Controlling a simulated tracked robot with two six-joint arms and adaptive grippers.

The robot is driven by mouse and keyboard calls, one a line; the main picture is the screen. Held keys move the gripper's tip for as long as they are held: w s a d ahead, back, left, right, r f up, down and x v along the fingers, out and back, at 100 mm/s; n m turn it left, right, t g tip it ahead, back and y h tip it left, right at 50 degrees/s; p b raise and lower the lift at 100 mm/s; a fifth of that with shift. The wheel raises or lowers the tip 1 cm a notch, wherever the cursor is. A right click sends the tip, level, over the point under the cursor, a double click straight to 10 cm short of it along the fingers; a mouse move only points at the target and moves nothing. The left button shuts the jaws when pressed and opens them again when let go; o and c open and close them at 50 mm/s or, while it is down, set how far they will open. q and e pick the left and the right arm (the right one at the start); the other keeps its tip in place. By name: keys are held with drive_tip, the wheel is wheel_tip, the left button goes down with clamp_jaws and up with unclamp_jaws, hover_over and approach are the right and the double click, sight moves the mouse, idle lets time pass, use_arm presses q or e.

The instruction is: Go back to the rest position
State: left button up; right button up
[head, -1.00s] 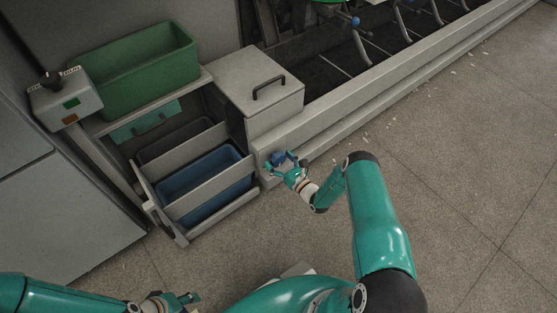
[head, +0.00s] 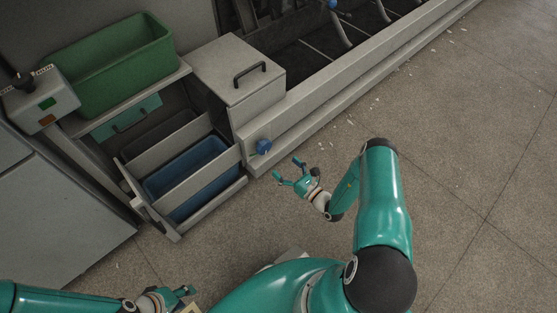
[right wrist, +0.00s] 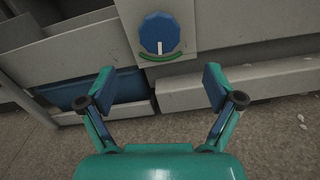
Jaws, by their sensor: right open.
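My right gripper (head: 290,171) is open and empty in the head view, in front of the machine's end and apart from it. In the right wrist view its two fingers (right wrist: 158,90) are spread wide with nothing between them. A blue knob (head: 263,147) on the machine's end panel is beyond the fingertips; it also shows in the right wrist view (right wrist: 159,33) with a white pointer mark pointing down and a green arc under it. My left gripper (head: 188,291) is at the bottom left of the head view, small and partly cut off by my own body, so its jaws are unclear.
A pulled-out drawer with a blue bin (head: 187,178) stands left of the knob. A green crate (head: 112,68) sits on the shelf above, beside a control box (head: 43,101). A lidded box (head: 237,70) is near the knob. The floor (head: 450,150) to the right is clear apart from scraps.

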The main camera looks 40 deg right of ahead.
drive_tip(key=shift+s, duration=0.25)
idle(0.3)
